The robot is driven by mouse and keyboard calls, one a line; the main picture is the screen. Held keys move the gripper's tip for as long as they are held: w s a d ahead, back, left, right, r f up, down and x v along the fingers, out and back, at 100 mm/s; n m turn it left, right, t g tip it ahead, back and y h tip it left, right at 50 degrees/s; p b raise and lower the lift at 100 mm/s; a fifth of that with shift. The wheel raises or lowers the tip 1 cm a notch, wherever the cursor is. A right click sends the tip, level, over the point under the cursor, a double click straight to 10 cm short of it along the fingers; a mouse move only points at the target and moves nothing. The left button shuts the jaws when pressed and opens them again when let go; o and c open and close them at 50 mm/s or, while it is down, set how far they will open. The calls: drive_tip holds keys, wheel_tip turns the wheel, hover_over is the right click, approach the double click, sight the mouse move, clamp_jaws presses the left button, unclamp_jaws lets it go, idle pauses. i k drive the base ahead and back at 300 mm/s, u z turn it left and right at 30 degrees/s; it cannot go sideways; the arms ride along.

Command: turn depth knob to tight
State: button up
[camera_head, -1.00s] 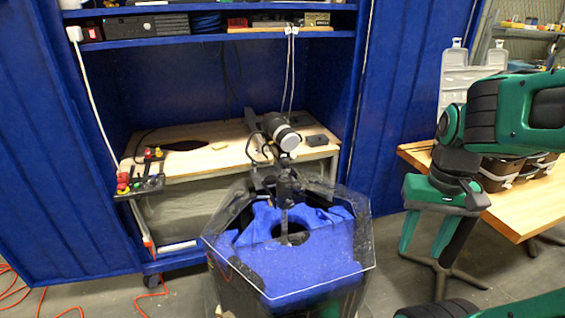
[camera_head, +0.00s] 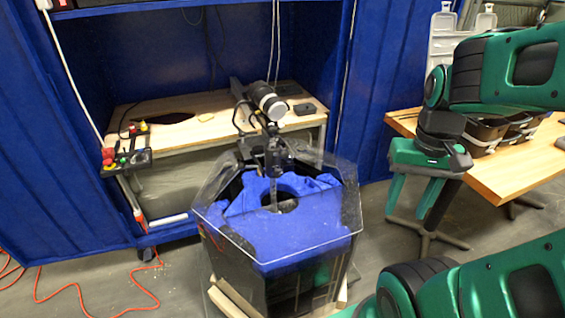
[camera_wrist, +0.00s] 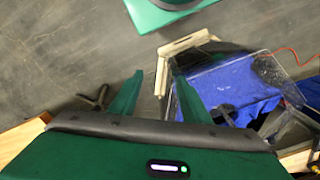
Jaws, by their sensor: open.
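The clear-walled tank (camera_head: 352,212) stands on the floor in the middle of the head view, with blue material (camera_head: 300,235) inside. A black mount (camera_head: 270,158) with a white-and-black cylinder (camera_head: 268,101) rises at its back. I cannot make out a depth knob or its markings. My gripper (camera_head: 411,215) hangs to the right of the tank, apart from it, fingers pointing down and parted with nothing between them. In the wrist view my gripper (camera_wrist: 156,85) is empty over the floor, and the tank (camera_wrist: 215,68) shows to its right.
A control box (camera_head: 128,160) with red, yellow and green buttons sits at the left edge of the workbench (camera_head: 200,130) behind the tank. A wooden table (camera_head: 500,175) with dark bins (camera_head: 485,135) stands at the right. Orange cable (camera_head: 75,290) lies on the floor.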

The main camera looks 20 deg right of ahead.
sight(277, 173)
drive_tip(key=u, duration=1.4)
drive_tip(key=k, duration=1.85)
drive_tip(key=z, duration=0.8)
drive_tip(key=i, duration=1)
